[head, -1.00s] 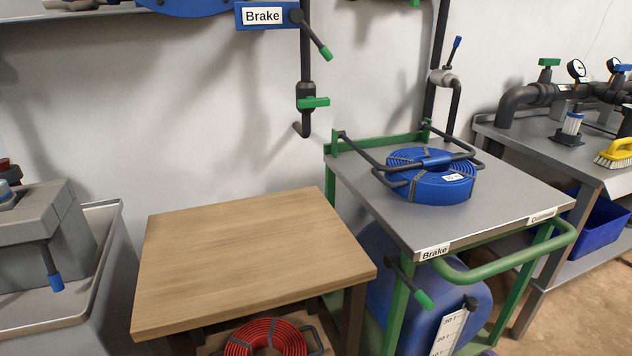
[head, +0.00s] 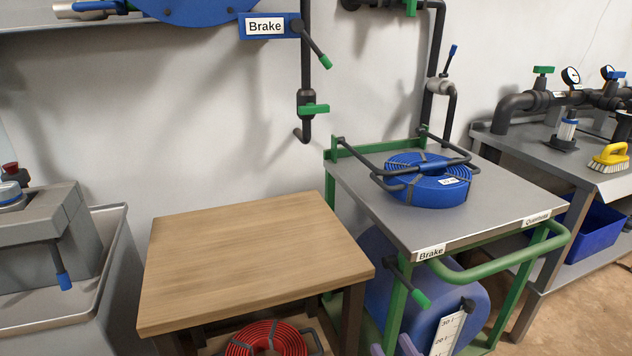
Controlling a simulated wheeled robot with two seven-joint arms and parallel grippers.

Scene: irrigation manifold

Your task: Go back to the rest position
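Only the tips of my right gripper (head: 392,346) show, at the bottom edge in front of the green-framed cart (head: 400,225). Two pale purple fingertips stand apart with nothing visible between them, so it looks open; the rest of it is cut off by the frame. My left gripper is not in view. A coiled blue hose (head: 425,192) lies on the cart's grey top, with a dark bar frame over it. Neither gripper touches it in this view.
A bare wooden table (head: 250,255) stands left of the cart, with a red hose coil (head: 265,340) below. A grey sink-like tray (head: 60,310) is at left. A bench with pipes and gauges (head: 560,100) is at right. A brake lever (head: 420,298) juts from the cart's front.

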